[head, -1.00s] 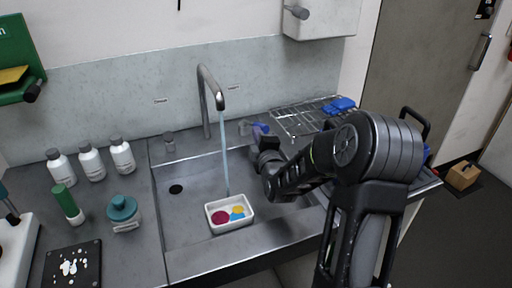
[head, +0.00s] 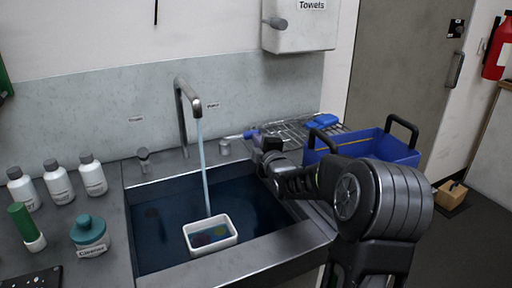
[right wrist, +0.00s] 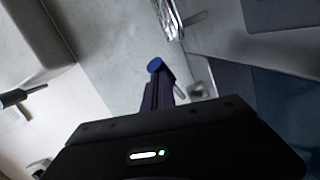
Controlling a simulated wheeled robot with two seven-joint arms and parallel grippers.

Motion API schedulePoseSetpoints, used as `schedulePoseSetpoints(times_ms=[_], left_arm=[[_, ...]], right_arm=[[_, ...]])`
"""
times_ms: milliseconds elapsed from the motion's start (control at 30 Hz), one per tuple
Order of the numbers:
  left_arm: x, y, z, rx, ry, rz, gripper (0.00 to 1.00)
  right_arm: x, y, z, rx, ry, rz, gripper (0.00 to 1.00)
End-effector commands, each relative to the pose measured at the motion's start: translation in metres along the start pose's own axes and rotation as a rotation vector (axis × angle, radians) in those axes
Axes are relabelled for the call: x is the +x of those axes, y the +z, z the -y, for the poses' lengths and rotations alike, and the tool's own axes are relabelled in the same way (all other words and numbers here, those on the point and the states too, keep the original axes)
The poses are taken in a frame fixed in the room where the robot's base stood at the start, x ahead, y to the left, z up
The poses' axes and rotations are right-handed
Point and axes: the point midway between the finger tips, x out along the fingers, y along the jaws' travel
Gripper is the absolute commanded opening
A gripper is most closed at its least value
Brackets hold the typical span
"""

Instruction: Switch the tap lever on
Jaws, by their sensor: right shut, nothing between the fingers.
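The tall grey tap (head: 180,110) stands behind the sink (head: 290,238), and a stream of water (head: 204,165) falls from its spout. A blue-ended lever (head: 248,133) sticks out to the right from a short metal base (head: 224,147) behind the sink. My right gripper (head: 258,140) is shut and empty, close to the lever's blue end; I cannot tell whether they touch. In the right wrist view a blue rounded end (right wrist: 155,65) shows just beyond the dark fingers (right wrist: 157,95). The sink holds dark blue water around a white dish (head: 210,246). My left gripper is out of view.
White bottles (head: 58,182) and a teal-capped jar (head: 89,232) stand left of the sink. A wire rack (head: 290,133) and a blue tool carrier (head: 400,150) lie to the right. A towel dispenser (head: 300,35) hangs above.

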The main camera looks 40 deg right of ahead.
Motion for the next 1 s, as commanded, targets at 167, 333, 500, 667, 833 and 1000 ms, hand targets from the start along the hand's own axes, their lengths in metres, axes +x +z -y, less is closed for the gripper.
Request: schedulePoseSetpoints(times_ms=[167, 333, 500, 667, 833, 1000], left_arm=[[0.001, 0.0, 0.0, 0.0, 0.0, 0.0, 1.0], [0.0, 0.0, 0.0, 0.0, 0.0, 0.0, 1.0], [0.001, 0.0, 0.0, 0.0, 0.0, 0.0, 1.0], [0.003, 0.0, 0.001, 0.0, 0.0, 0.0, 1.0], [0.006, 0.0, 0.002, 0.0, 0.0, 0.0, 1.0], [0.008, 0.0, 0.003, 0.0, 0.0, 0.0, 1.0]], right_arm=[[0.001, 0.001, -0.001, 0.0, 0.002, 0.001, 0.0], [0.001, 0.001, -0.002, 0.0, 0.002, 0.001, 0.0], [-0.001, 0.001, -0.002, 0.0, 0.003, 0.001, 0.0], [-0.013, 0.001, -0.002, 0.001, 0.003, 0.001, 0.0], [-0.038, 0.001, -0.002, 0.002, 0.003, 0.0, 0.0], [-0.065, 0.001, -0.001, 0.0, 0.003, 0.0, 0.0]])
